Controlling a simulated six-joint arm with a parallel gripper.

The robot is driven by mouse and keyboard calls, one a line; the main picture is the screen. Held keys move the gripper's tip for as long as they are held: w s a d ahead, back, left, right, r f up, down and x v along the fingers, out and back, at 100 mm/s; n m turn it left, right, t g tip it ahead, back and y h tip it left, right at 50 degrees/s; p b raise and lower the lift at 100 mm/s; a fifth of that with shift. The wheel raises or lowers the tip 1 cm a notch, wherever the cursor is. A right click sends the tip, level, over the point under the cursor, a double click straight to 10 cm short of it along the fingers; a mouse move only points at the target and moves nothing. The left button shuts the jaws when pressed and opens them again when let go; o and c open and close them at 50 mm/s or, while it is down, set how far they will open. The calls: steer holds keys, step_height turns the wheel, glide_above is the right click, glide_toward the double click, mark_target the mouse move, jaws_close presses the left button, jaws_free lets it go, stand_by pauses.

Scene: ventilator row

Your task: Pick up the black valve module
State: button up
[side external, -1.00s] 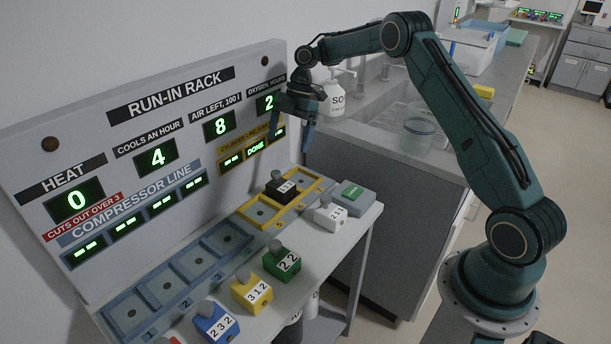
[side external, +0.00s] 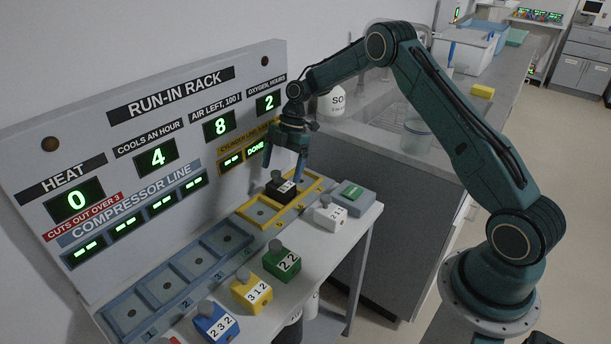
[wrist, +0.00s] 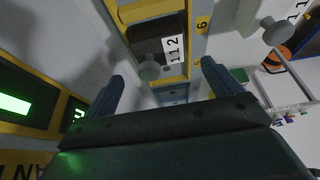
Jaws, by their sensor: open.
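The black valve module (side external: 281,192) sits in a yellow-framed slot of the rack's shelf, with a white number label and a grey knob on top. My gripper (side external: 284,168) is open and empty, pointing down just above it, with its fingers apart on either side of the knob; I cannot tell whether they touch anything. In the wrist view the module (wrist: 146,45) and its knob lie ahead, between the open fingers of my gripper (wrist: 162,72).
An empty yellow slot (side external: 258,213) is to the left, then several empty blue slots (side external: 226,240). A white module (side external: 328,214), a green module (side external: 281,262), a yellow module (side external: 251,292) and a blue module (side external: 214,322) stand along the front. The display panel (side external: 130,125) rises close behind.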

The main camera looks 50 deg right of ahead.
mark_target(278, 186)
steer(key=shift+f, duration=0.1)
steer(key=shift+x, duration=2.5)
steer(key=shift+s, duration=0.15)
steer(key=shift+c, duration=0.2)
steer(key=c, duration=1.2)
steer(key=shift+c, duration=0.2)
steer(key=shift+r, duration=0.2)
step_height(278, 186, up, 20)
steer(key=shift+f, duration=0.2)
